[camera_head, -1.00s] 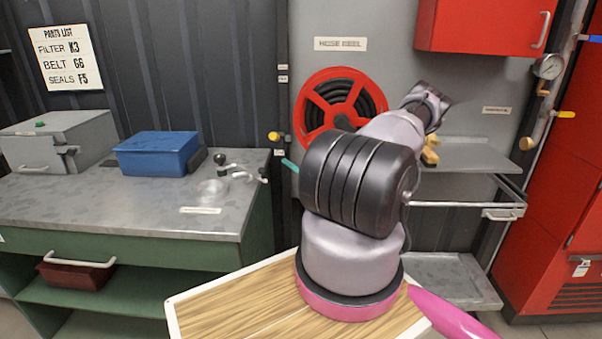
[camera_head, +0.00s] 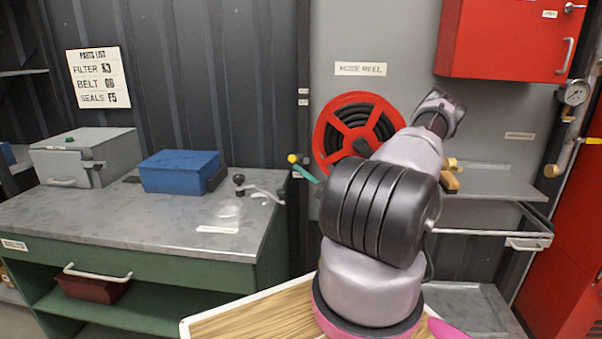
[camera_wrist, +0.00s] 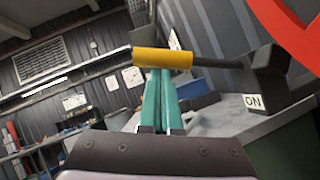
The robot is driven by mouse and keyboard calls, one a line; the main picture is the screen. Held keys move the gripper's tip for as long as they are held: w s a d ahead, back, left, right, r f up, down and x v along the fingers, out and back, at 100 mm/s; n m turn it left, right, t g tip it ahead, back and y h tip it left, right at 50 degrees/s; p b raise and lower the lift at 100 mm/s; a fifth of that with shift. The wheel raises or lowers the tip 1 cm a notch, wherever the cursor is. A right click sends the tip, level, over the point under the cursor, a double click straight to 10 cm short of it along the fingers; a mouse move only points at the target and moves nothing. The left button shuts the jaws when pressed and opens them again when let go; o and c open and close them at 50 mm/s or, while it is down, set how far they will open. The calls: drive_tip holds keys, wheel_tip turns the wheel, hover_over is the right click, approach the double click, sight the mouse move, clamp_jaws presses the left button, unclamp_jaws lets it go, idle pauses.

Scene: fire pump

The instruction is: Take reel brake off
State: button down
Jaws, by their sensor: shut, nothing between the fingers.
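The reel brake lever shows in the wrist view as a yellow grip (camera_wrist: 162,60) on a dark rod, which runs right into a black block (camera_wrist: 262,78). An "ON" label (camera_wrist: 253,101) sits below that block. In the head view the yellow end (camera_head: 293,158) shows left of the red hose reel (camera_head: 322,127). My gripper (camera_wrist: 160,72) has its teal fingers together and empty, with the tips right at the lower edge of the yellow grip. I cannot tell whether they touch it. In the head view my gripper (camera_head: 304,173) is mostly hidden behind my arm.
A bench (camera_head: 150,225) on the left holds a blue bin (camera_head: 180,172), a grey box (camera_head: 85,157) and a small crank (camera_head: 255,188). A red cabinet (camera_head: 505,40) hangs upper right. A shelf (camera_head: 490,182) and a rail stand right of my arm.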

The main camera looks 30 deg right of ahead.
drive_tip(key=shift+r+m+h, duration=0.3)
drive_tip(key=shift+m+h, duration=0.1)
drive_tip(key=shift+w+r, duration=0.1)
drive_tip(key=shift+w+d+r+m+t+h, duration=0.15)
drive_tip(key=shift+r+m+t+h, duration=0.25)
drive_tip(key=shift+r+m+h, duration=0.45)
drive_tip(key=w+d+r+m+h, duration=0.3)
drive_tip(key=w+r+m+h, duration=0.1)
drive_tip(key=r+m, duration=0.3)
drive_tip(key=shift+w+d+m, duration=0.25)
drive_tip(key=shift+w+m, duration=0.1)
drive_tip(key=shift+w, duration=0.2)
drive_tip(key=shift+w+d+r, duration=0.1)
drive_tip(key=shift+d+r, duration=0.05)
drive_tip(key=shift+r, duration=0.1)
